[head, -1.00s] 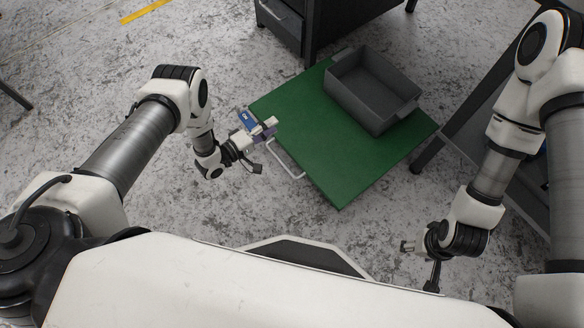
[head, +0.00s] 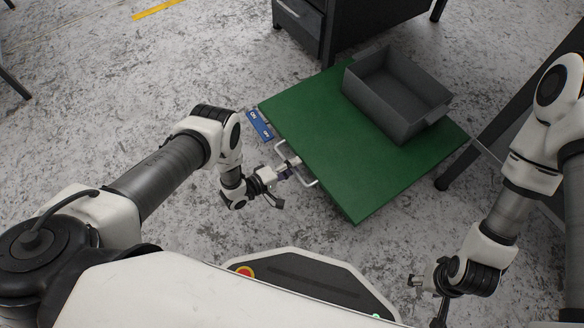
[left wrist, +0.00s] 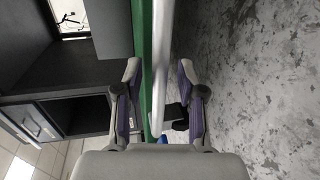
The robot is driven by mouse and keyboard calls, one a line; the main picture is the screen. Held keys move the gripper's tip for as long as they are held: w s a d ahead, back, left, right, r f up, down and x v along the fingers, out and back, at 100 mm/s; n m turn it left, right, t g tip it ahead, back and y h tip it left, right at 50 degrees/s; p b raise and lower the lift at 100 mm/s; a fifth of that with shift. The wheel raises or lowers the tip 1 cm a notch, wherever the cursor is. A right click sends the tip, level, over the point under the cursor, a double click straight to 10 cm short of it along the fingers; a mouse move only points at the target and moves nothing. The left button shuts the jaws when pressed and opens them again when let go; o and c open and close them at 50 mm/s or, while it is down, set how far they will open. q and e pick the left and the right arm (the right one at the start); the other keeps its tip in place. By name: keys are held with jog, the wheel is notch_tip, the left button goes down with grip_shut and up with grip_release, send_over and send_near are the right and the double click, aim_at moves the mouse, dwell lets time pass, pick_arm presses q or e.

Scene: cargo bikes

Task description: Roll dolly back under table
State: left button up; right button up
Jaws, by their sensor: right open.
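The dolly has a flat green top (head: 320,165) and stands on the floor ahead of me, with a white looped handle (head: 312,184) on its near left edge. My left gripper (head: 291,165) is at that handle. In the left wrist view, the handle (left wrist: 162,70) runs between the two spread fingers of the left gripper (left wrist: 160,72), with gaps on both sides. A grey bin (head: 388,113) sits on the far right part of the dolly. My right gripper (head: 413,279) is open and empty, low at the right, away from the dolly.
A dark drawer cabinet (head: 330,30) stands behind the dolly. A blue label (head: 259,124) is at the dolly's left edge. The floor to the left is clear.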

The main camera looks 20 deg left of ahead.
pick_arm(q)
grip_shut()
